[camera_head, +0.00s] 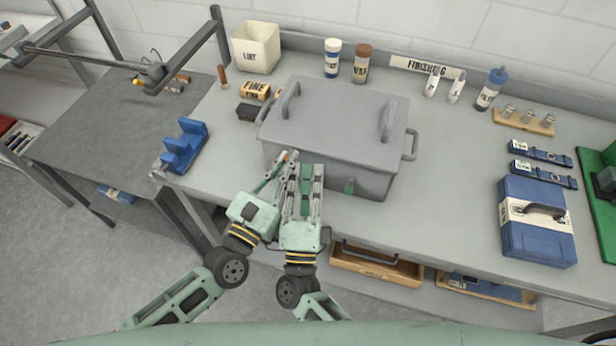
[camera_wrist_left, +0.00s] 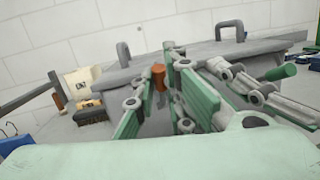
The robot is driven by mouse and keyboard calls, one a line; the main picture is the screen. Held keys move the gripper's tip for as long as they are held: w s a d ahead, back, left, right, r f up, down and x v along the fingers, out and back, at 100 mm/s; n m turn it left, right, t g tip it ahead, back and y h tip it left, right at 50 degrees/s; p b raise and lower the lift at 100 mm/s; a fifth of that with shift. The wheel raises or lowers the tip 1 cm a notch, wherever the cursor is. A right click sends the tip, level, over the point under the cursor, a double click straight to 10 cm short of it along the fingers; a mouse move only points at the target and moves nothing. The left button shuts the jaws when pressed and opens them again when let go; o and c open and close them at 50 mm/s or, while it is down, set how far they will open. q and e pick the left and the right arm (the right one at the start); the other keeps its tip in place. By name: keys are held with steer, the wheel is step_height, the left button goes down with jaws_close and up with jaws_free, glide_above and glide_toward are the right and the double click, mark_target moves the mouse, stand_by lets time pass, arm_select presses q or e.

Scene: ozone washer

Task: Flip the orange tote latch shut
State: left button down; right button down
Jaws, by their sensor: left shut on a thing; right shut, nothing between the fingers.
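A grey lidded tote (camera_head: 335,125) stands on the bench. Its orange latch (camera_wrist_left: 158,76) shows in the left wrist view between the fingers of my left gripper (camera_wrist_left: 158,90), at the tote's front. In the head view my left gripper (camera_head: 280,168) is at the tote's left front, shut on the latch, which is mostly hidden by the fingers. My right gripper (camera_head: 306,172) is shut and empty, right beside the left one, in front of the tote. A green latch (camera_head: 349,187) is on the tote's front further right. I cannot tell the orange latch's exact angle.
A blue holder (camera_head: 184,147), small boxes (camera_head: 254,91) and a cream bin (camera_head: 256,46) are left of and behind the tote. A blue case (camera_head: 537,222) stands at the right. The bench (camera_head: 445,160) is clear between tote and case.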

arm_select(q)
steer(key=c, duration=1.8)
jaws_free()
steer(key=shift+s+d, duration=0.15)
steer(key=shift+d, duration=0.05)
